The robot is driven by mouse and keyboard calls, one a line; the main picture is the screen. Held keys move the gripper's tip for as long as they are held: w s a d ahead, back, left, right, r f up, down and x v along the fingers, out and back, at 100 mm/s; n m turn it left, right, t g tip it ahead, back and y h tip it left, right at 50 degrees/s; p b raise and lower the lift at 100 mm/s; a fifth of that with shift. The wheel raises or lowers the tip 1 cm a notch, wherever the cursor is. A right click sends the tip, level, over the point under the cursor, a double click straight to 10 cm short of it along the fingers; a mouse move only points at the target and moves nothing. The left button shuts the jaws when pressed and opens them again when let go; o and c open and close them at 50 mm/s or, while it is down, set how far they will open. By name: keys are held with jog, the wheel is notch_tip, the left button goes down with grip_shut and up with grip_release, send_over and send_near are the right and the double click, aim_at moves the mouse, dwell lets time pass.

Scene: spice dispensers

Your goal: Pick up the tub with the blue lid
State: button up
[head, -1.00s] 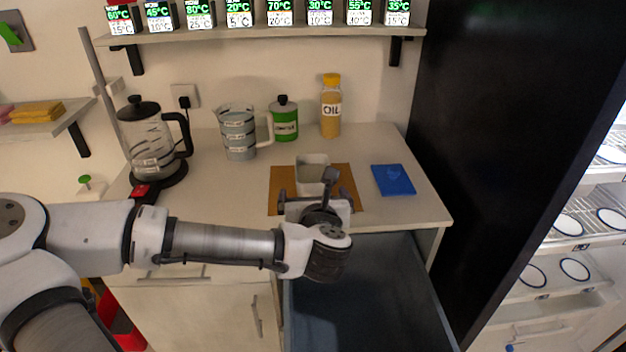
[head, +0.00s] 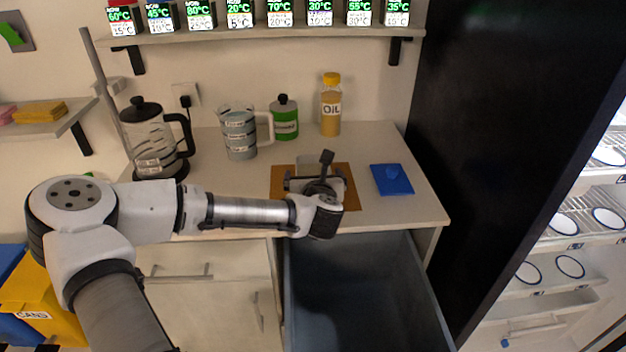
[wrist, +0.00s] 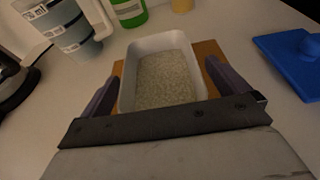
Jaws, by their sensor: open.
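The tub (wrist: 165,80) is an open white rectangular container filled with grainy pale stuff. It stands upright on a brown board (head: 283,183); in the head view my gripper hides most of it. The blue lid (head: 392,180) is off the tub and lies flat on the counter to its right; it also shows in the wrist view (wrist: 290,62). My gripper (wrist: 160,75) is open, with one finger on each side of the tub. I cannot tell whether the fingers touch its walls.
A measuring jug (head: 240,135), a green canister (head: 284,118), an oil bottle (head: 330,108) and a glass press (head: 152,140) stand behind and left. An open dark drawer (head: 365,290) lies below the counter edge. A black panel (head: 480,120) rises at right.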

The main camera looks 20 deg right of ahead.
jog(key=c, duration=1.2)
jog(key=shift+r, duration=0.1)
notch_tip(320, 180, up, 20)
